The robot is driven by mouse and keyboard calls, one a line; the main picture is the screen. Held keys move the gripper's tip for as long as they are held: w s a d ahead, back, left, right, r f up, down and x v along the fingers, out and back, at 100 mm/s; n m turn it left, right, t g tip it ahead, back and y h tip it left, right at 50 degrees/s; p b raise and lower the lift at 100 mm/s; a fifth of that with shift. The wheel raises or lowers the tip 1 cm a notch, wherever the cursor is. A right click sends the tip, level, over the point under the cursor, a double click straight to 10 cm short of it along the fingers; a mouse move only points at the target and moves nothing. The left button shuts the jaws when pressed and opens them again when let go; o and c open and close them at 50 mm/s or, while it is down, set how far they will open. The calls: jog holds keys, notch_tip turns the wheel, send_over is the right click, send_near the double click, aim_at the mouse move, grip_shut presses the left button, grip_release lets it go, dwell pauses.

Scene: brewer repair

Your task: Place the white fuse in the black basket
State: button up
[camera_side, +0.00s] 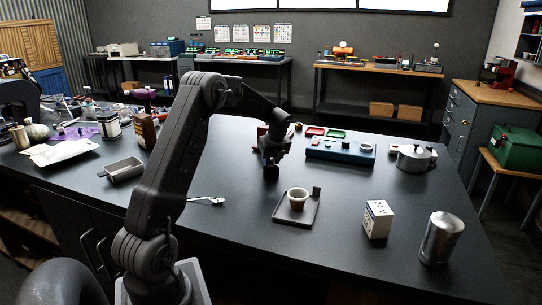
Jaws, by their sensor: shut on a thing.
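My gripper (270,171) points down over the middle of the dark worktable, left of the blue device. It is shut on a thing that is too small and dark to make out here. I cannot pick out the white fuse anywhere in this view. I see no clearly black basket; an open dark-grey rectangular metal container (122,170) sits on the table at the left, well away from my gripper. Whether this container is the basket, I cannot tell.
A dark square tray (284,217) with a brown-and-white cup (298,198) stands in front of my gripper. A blue device (340,149), white box (377,219), metal canister (441,238) and metal pot (414,158) stand to the right. A spoon-like tool (206,201) lies nearby.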

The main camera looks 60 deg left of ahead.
jog(key=o, duration=1)
jog(key=shift+r, duration=0.1)
notch_tip(320, 180, up, 7)
jog(key=shift+f, duration=0.1)
dwell(0.4)
